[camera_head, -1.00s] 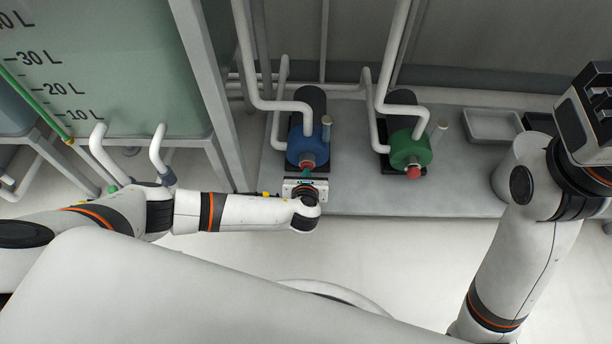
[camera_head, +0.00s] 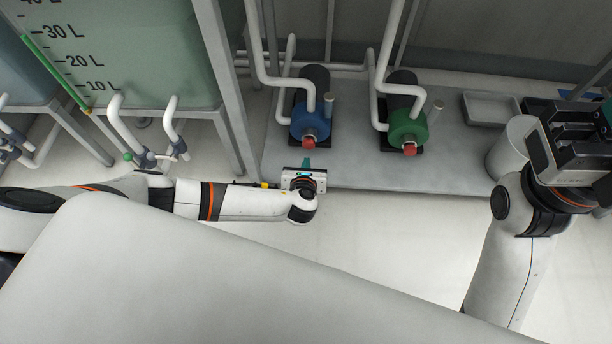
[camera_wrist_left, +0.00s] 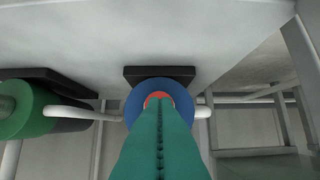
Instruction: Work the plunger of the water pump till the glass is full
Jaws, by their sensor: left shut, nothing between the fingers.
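Two pumps lie on the grey bench: a blue pump (camera_head: 311,120) and a green pump (camera_head: 407,126), each with a red button on its front end. No plunger or drinking glass can be made out. My left gripper (camera_head: 307,163) is shut and empty, its teal fingers pointing at the blue pump's red button (camera_head: 309,141) with a gap between. In the left wrist view the shut teal fingers (camera_wrist_left: 159,115) cover most of the red button on the blue pump (camera_wrist_left: 134,107). My right gripper (camera_head: 572,140) is at the upper right; its fingers are unclear.
A large tank (camera_head: 130,50) with litre marks stands at the left, with white pipes below it. White pipes (camera_head: 259,60) rise from the pumps. A grey tray (camera_head: 490,108) and a white round container (camera_head: 509,150) are on the bench (camera_head: 350,165) at the right. Open floor lies in front.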

